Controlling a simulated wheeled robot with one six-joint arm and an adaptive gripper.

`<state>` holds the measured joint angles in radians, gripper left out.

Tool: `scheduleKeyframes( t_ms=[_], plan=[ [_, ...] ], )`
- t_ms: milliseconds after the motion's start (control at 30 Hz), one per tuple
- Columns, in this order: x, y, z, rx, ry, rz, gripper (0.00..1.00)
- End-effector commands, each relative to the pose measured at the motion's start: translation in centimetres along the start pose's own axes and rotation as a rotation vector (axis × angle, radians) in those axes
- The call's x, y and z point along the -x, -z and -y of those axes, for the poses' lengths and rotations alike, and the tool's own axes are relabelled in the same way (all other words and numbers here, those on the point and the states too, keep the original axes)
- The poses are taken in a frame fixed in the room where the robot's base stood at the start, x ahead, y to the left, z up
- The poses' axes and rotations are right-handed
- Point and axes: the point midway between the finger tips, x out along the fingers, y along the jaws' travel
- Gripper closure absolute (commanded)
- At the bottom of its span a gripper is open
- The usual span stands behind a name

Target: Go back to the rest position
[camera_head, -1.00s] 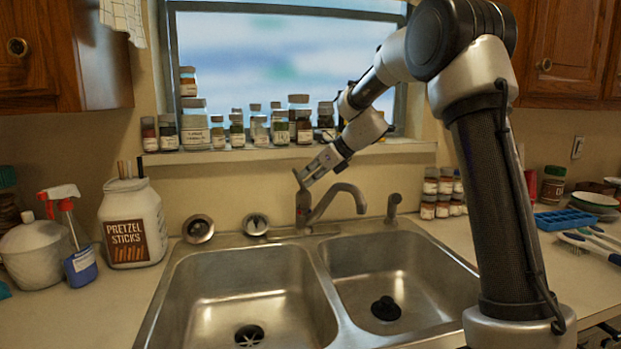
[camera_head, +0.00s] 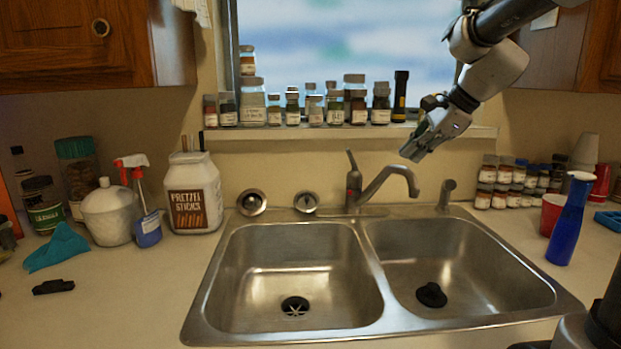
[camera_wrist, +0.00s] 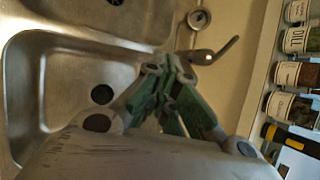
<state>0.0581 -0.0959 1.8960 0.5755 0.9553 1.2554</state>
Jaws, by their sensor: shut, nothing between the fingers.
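My gripper (camera_head: 418,150) is shut and empty. In the head view it hangs in the air above the right part of the sink's back edge, just right of the faucet (camera_head: 385,185) and in front of the window sill. My arm comes in from the upper right. In the wrist view my gripper's fingers (camera_wrist: 165,75) are together, with the faucet (camera_wrist: 205,57) beyond them and the sink basin (camera_wrist: 60,75) to the left. No object is between the fingers.
The sill (camera_head: 300,132) holds several spice jars and a black and yellow flashlight (camera_head: 400,95). Stacked jars (camera_head: 500,185), a red cup (camera_head: 552,213) and a blue bottle (camera_head: 570,220) stand right of the sink. A pretzel jar (camera_head: 194,190) and spray bottle (camera_head: 146,215) stand left. Both basins look clear.

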Motion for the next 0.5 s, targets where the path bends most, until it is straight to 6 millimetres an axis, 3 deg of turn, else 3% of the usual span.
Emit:
scheduleKeyframes(
  t_ms=[33, 100, 300, 400, 500],
  plan=[
    [1.7, 0.3, -3.3, 0.170, -0.018, -0.042, 1.00],
    [3.6, 1.3, -7.8, 0.435, -0.062, -0.104, 1.00],
    [7.2, 5.0, -19.2, 1.126, -0.238, -0.228, 1.00],
    [8.0, 6.8, -23.1, 1.369, -0.324, -0.256, 1.00],
    [8.4, 7.9, -25.4, 1.525, -0.386, -0.268, 1.00]
  ],
)
